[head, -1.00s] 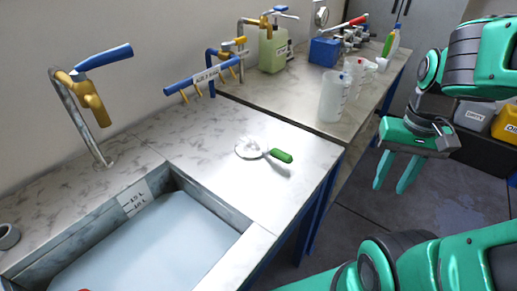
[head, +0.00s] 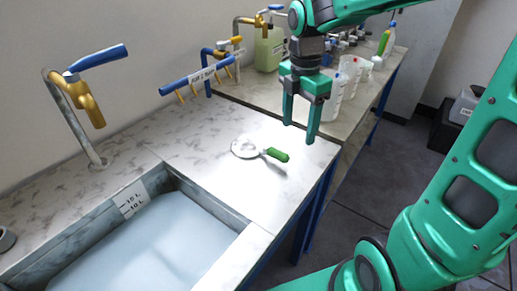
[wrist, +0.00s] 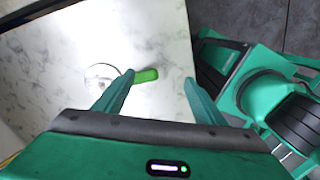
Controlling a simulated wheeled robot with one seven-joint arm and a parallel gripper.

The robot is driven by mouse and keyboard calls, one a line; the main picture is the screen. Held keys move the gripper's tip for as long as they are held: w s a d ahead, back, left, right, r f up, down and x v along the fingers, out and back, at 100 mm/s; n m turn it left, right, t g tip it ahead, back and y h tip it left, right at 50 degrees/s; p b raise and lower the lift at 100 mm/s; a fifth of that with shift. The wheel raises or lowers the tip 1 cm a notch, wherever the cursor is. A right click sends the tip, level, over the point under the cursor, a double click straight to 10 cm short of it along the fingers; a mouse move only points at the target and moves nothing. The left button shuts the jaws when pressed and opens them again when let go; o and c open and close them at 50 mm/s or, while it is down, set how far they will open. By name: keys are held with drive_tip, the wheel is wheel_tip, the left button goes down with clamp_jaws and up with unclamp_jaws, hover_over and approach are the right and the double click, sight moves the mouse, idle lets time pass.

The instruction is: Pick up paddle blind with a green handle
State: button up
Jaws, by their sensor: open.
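The paddle blind (head: 246,148) lies flat on the pale marbled bench, a round light disc with a green handle (head: 278,154) pointing right toward the bench's front edge. In the wrist view its disc (wrist: 101,76) is left of centre and the green handle (wrist: 146,75) shows between my fingers, beyond their tips. My gripper (head: 299,131) is open and empty, fingers pointing down. It hangs above the bench, apart from the paddle blind, up and to the right of the handle in the head view.
A sink (head: 180,240) with water is at the lower left, with a blue-handled tap (head: 75,85) behind it. A blue rail with yellow valves (head: 197,77) stands at the back. Clear jugs (head: 336,95) stand on the far bench. The bench around the paddle blind is clear.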

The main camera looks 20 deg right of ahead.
sight(278, 151)
drive_tip(key=a+n, duration=0.1)
drive_tip(key=w+a+n, duration=0.1)
drive_tip(key=n, duration=0.1)
drive_tip(key=w+a+n, duration=0.1)
drive_tip(key=shift+w+a+f, duration=0.2)
drive_tip(key=shift+a+f, duration=0.15)
drive_tip(key=shift+f, duration=0.05)
wheel_tip(278, 151, down, 10)
drive_tip(key=shift+a+f, duration=0.1)
drive_tip(key=shift+a, duration=0.05)
drive_tip(key=shift+w, duration=0.1)
drive_tip(key=c, duration=1.4)
drive_tip(key=shift+o, duration=0.2)
